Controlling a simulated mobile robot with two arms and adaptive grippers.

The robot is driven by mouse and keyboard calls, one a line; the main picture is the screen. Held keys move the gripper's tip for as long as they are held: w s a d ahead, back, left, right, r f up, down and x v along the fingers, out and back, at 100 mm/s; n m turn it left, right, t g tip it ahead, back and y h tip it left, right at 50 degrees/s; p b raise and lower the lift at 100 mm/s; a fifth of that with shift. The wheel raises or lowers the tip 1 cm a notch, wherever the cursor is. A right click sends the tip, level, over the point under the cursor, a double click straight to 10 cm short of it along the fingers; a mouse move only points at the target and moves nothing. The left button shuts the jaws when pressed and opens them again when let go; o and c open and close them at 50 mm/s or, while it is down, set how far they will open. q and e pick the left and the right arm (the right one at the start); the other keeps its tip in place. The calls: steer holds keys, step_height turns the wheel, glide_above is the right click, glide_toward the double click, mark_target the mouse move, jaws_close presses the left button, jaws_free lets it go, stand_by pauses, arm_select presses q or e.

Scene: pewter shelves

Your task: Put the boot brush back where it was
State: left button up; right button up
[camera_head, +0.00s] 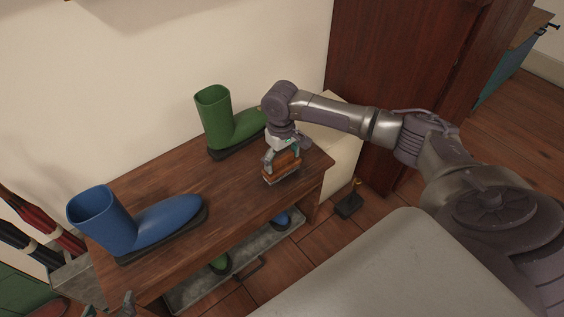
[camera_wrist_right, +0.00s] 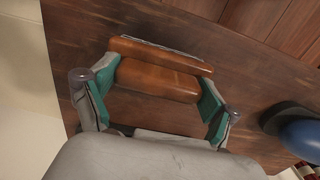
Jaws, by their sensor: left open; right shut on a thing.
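The boot brush (camera_head: 282,166) has an orange-brown wooden body and a pale bristle edge. It is at the right end of the dark wooden bench top (camera_head: 235,195), in front of the green boot. My right gripper (camera_head: 281,155) is shut on it from above. In the right wrist view the brush (camera_wrist_right: 160,76) lies across between the two teal finger pads (camera_wrist_right: 158,92). It is at or just above the wood; I cannot tell whether it touches. My left gripper (camera_head: 128,304) shows only as a fingertip at the bottom left edge, by the bench front.
A green boot (camera_head: 216,120) and a blue boot (camera_head: 105,222) stand on the bench, with clear wood between them. Below is a grey tray (camera_head: 200,287) with footwear partly hidden. A dark object (camera_head: 348,206) is on the floor. A brown cabinet (camera_head: 385,75) stands right.

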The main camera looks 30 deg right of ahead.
steer(key=shift+f, duration=0.25)
arm_select(q)
steer(key=shift+w+d+r+t, duration=0.15)
steer(key=shift+w+r+t, duration=0.25)
arm_select(e)
steer(key=shift+f, duration=0.1)
steer(key=o, duration=0.9)
arm_select(q)
steer(key=shift+s+f, duration=0.2)
arm_select(e)
steer(key=shift+o, duration=0.4)
